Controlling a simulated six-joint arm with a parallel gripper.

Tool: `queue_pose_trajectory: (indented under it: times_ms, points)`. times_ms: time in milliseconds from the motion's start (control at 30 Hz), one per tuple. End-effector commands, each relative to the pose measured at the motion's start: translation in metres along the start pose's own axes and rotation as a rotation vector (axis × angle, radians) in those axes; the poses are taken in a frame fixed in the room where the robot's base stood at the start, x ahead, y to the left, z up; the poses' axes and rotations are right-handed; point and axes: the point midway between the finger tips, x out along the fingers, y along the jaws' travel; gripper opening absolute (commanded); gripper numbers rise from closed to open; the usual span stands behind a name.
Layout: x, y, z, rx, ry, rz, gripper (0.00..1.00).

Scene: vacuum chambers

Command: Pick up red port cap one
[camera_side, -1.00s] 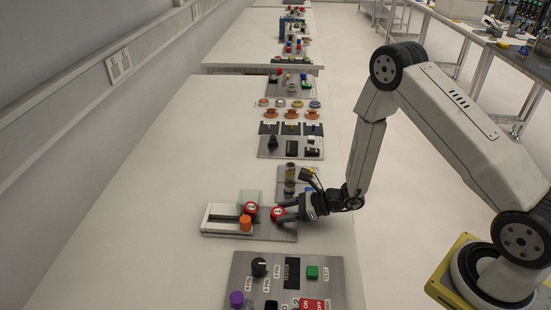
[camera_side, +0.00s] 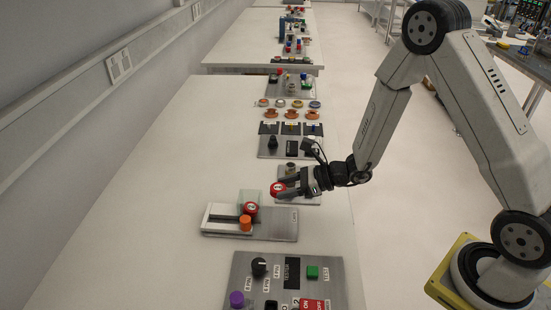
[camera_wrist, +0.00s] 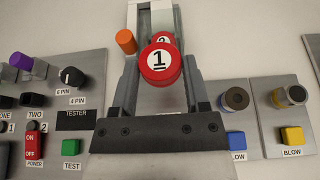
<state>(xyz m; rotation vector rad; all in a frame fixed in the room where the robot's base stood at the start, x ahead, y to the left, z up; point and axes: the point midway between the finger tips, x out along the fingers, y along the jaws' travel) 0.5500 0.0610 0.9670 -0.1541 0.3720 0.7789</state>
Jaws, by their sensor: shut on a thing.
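Red port cap one (camera_wrist: 160,62) is a round red cap with a white face marked 1. My gripper (camera_side: 284,188) is shut on it and holds it above the bench, in the side view (camera_side: 278,189) just beyond the fixture with the slide. In the wrist view the cap sits between the two fingers of my gripper (camera_wrist: 160,80). A second red cap (camera_side: 251,208) stays on the metal fixture (camera_side: 282,233). In the wrist view that second cap (camera_wrist: 161,39) is mostly hidden behind cap one.
An orange knob (camera_side: 245,223) stands on the fixture's pale slide. A tester panel (camera_side: 240,268) with knobs and buttons lies nearer the camera. A plate with a blow valve (camera_wrist: 290,96) lies at the right of the wrist view. The bench's left side is clear.

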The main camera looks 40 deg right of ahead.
Motion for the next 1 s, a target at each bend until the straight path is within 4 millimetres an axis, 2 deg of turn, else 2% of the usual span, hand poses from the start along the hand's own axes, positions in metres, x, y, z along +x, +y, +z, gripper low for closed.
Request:
queue_pose_trajectory:
  times_ms: [233, 833, 1000]
  points:
    - [-0.0043, 0.0001, 0.0102, -0.002, 0.0, 0.0, 0.05]
    - [-0.0046, -0.0002, 0.0108, -0.001, 0.0, -0.001, 0.05]
    - [-0.0042, -0.0095, 0.0101, 0.006, 0.002, -0.02, 0.05]
